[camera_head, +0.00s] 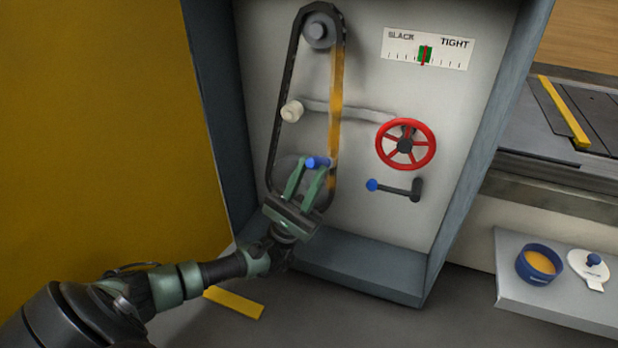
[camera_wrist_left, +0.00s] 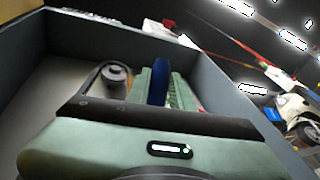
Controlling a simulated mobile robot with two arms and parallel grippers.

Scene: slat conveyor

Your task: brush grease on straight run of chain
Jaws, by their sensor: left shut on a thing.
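A dark chain (camera_head: 283,100) loops around a top sprocket (camera_head: 319,31) on the pale panel of an open cabinet. Its right straight run (camera_head: 336,90) shows orange grease along much of its length, down to beside my gripper. My left gripper (camera_head: 311,166) is at the lower part of the loop and is shut on a blue-handled brush (camera_head: 318,162). The blue handle also stands between the fingers in the left wrist view (camera_wrist_left: 159,82). The brush's tip is close to the right run; I cannot tell whether it touches. A blue pot (camera_head: 540,263) holds orange grease. My right gripper is not in view.
A white idler roller (camera_head: 291,111) on a grey arm, a red handwheel (camera_head: 406,144) and a blue-knobbed crank (camera_head: 396,188) sit on the panel. The tension gauge (camera_head: 427,49) is above. A white lid (camera_head: 590,267) lies beside the pot on the grey shelf (camera_head: 550,302). Cabinet walls enclose the panel.

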